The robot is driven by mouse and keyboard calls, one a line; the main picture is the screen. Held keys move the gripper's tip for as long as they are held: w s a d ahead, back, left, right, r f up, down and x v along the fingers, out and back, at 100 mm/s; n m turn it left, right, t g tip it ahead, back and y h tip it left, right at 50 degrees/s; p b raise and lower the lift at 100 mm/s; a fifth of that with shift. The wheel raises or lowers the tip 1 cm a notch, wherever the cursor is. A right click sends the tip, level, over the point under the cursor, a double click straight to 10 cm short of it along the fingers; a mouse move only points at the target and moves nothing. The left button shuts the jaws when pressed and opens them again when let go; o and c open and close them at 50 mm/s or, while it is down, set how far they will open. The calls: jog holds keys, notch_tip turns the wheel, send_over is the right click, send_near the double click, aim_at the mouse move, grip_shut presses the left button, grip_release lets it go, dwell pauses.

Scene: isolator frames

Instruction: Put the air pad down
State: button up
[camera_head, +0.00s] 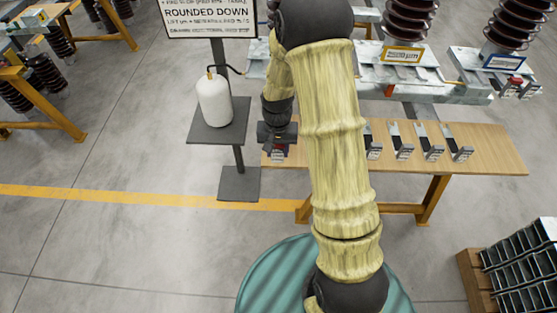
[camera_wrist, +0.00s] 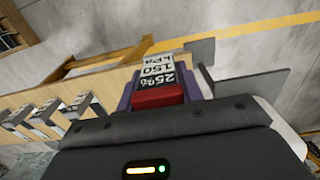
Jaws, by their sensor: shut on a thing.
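My gripper (camera_head: 277,136) is near the left end of the wooden table (camera_head: 490,150), pointing downward in the head view. It is shut on a small air pad with a dark and white label. The air pad (camera_wrist: 157,68) shows in the wrist view between the fingers, with "25%", "150" and "kPa" on its label and a red block at its near end. In the head view the air pad (camera_head: 277,153) is small and partly hidden by the gripper. I cannot tell whether it touches the table top.
Several similar labelled pieces (camera_head: 402,148) stand in a row on the table, right of my arm. A stand with a dark shelf (camera_head: 199,131) holds a white bottle (camera_head: 214,101), left of my gripper. A sign (camera_head: 210,16) rises behind it. Brown insulators (camera_head: 411,20) stand behind the table.

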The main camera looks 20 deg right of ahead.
aim_at(277, 159)
notch_tip(277, 159, down, 4)
jog(key=shift+f, duration=0.2)
jog(key=shift+f, duration=1.9)
jog(key=shift+f, duration=0.1)
jog(key=o, duration=1)
notch_tip(277, 159, up, 12)
jog(key=shift+r, duration=0.15)
